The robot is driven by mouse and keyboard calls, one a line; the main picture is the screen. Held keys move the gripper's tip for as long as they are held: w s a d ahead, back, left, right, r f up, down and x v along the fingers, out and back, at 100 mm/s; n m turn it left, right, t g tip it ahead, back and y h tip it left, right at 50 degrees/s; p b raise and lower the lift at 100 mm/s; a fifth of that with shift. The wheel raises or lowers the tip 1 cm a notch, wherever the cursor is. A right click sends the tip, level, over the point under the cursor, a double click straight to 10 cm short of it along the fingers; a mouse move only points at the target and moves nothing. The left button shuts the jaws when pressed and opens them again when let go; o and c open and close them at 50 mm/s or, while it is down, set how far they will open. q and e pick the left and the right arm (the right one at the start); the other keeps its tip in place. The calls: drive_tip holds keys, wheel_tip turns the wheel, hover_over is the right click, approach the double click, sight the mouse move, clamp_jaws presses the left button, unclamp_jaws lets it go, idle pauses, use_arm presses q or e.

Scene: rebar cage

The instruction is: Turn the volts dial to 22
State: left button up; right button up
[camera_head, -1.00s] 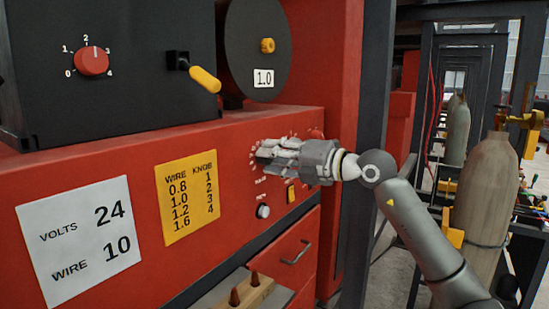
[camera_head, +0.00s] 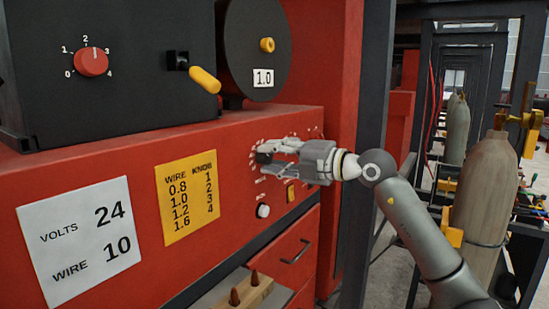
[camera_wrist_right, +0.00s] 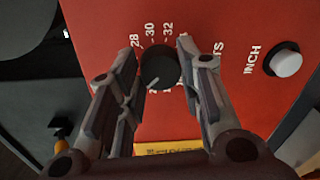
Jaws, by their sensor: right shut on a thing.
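The volts dial (camera_wrist_right: 160,67) is a black knob with a white pointer line on the red machine panel. In the right wrist view its scale shows 28, 30 and 32, and the pointer slants down and left. The value it marks is hidden by a finger. My right gripper (camera_head: 262,152) reaches the panel from the right and covers most of the dial in the head view. Its fingers (camera_wrist_right: 160,75) stand on both sides of the knob, shut on it. A white card (camera_head: 82,240) reads VOLTS 24, WIRE 10. My left gripper is not in view.
Above are a red numbered knob (camera_head: 91,62), a yellow-handled lever (camera_head: 205,79) and a black spool (camera_head: 257,45). Gas cylinders (camera_head: 485,190) stand at right.

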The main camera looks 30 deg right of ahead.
drive_tip(key=o, duration=1)
drive_tip(key=shift+v, duration=6.05)
